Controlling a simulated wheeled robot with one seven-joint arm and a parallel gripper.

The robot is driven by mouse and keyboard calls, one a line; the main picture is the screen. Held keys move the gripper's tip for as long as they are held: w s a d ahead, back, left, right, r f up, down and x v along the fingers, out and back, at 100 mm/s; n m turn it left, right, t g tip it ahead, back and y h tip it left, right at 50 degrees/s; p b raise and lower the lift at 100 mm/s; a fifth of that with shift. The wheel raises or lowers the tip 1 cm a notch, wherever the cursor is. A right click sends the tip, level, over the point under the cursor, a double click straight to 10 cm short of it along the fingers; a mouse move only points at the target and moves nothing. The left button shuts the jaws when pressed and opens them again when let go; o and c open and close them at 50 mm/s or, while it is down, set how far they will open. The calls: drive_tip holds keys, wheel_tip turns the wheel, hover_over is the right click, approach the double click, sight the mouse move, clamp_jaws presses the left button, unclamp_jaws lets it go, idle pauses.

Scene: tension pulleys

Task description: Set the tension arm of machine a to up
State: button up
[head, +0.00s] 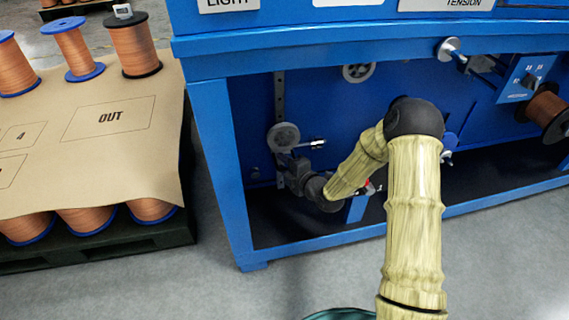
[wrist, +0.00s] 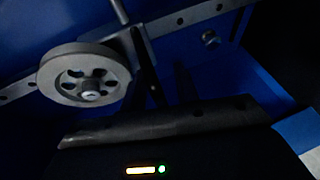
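The blue machine (head: 215,120) fills the middle and right of the head view; no letter naming it shows. A grey pulley (head: 284,136) sits low on its back panel beside a perforated upright rail (head: 279,95). A short light rod (head: 316,144) sticks out right of the pulley. The wrist view shows the pulley (wrist: 83,75) close up, the holed rail (wrist: 185,18) and a thin rod (wrist: 119,10). My gripper (head: 289,163) is just below the pulley, reaching in under the upper beam. Its fingers are dark and blurred, so their opening and any contact are unclear.
Left stands a pallet (head: 130,240) with copper spools and a cardboard sheet (head: 150,145) marked OUT. The machine's left leg (head: 222,170) and upper beam (head: 330,50) frame the opening. Another pulley (head: 358,72) and a copper spool (head: 546,108) are farther right.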

drive_tip(key=shift+s+a, duration=0.1)
drive_tip(key=shift+s, duration=0.3)
drive_tip(key=c, duration=0.4)
drive_tip(key=shift+d, duration=0.35)
clamp_jaws()
drive_tip(key=shift+d+f, duration=0.15)
drive_tip(key=shift+d, duration=0.25)
drive_tip(key=shift+a, duration=0.1)
